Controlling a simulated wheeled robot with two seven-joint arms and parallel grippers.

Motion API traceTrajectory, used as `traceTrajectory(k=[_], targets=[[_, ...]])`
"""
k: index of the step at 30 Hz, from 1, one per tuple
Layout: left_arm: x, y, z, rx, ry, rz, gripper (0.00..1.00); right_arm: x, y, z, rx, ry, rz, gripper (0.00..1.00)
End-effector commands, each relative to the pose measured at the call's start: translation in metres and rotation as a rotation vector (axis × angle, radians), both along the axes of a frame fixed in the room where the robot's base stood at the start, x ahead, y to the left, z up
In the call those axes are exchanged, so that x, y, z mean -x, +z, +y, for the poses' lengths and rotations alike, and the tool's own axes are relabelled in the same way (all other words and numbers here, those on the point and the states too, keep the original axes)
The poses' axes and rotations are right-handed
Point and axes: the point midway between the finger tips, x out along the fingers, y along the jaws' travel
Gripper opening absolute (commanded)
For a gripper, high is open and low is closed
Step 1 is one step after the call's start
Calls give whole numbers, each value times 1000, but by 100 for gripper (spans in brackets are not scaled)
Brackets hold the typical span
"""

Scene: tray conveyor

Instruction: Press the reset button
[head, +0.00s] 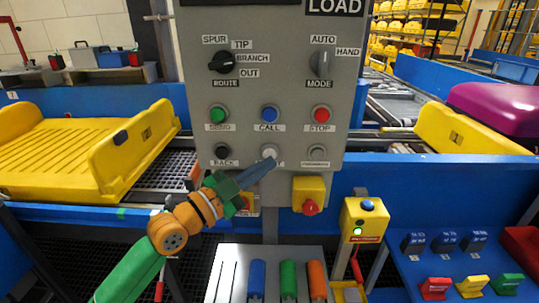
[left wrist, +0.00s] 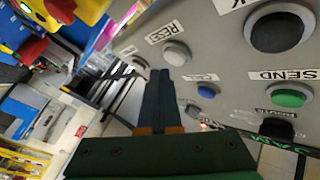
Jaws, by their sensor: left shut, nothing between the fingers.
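The grey control panel (head: 290,85) fills the middle of the head view. Its bottom row has a white button (head: 269,151) in the middle, with its label partly hidden by my fingers. In the left wrist view the pale button (left wrist: 177,53) has a label starting "RES". My left gripper (head: 270,163) is shut and empty, its fingertips pointing up at the panel just below the white button. In the left wrist view the fingertips (left wrist: 160,74) are beside that button; I cannot tell whether they touch the panel. My right gripper is not in view.
A black BACK button (head: 222,151) and a grey button (head: 318,151) flank it. Above are green (head: 218,114), blue (head: 269,113) and red (head: 321,114) buttons. A yellow box with a red emergency knob (head: 310,207) hangs below right. Yellow trays (head: 130,150) stand on both sides.

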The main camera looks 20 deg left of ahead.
Motion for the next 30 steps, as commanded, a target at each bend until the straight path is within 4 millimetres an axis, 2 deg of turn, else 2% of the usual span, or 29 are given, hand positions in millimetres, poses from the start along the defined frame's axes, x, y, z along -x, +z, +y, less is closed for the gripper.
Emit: traceTrajectory(k=[24, 30], targets=[[0, 0, 0, 0, 0, 0, 0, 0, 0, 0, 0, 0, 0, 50], [-5, -1, 2, -1, 0, -2, 0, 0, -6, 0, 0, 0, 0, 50]])
